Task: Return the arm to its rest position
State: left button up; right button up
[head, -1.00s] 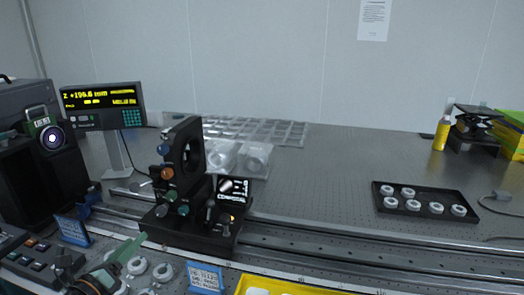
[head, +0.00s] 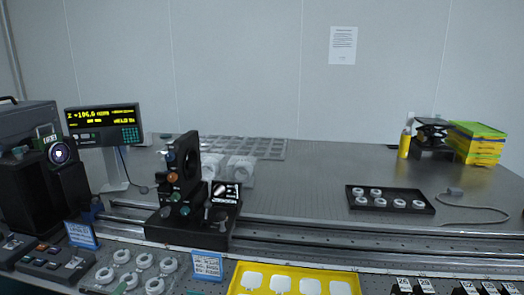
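Only a small pale green piece (head: 127,282) shows at the bottom edge, among the white rings in the head view. It looks like the tip of my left gripper. The rest of that gripper is out of frame, so its opening and whether it holds anything are hidden. My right gripper is not in view.
White rings (head: 143,261) sit at the front left, beside a blue label (head: 207,265). A yellow tray (head: 240,284) with white pieces lies at the front. A black tray (head: 391,207) of rings is at right. A display (head: 103,126) stands at left. The table's middle is largely clear.

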pick_arm(q)
jog(key=s+d+f+n+g+p, duration=0.4)
jog(key=s+d+f+n+g, duration=0.1)
jog(key=s+d+f+n, duration=0.75)
jog(key=s+d+f+n+g+h+p, duration=0.2)
jog(key=s+d+n, duration=0.6)
jog(key=n, duration=0.4)
jog(key=shift+d+f+g, duration=0.35)
jog(key=shift+d+g, duration=0.05)
jog(key=shift+d, duration=0.3)
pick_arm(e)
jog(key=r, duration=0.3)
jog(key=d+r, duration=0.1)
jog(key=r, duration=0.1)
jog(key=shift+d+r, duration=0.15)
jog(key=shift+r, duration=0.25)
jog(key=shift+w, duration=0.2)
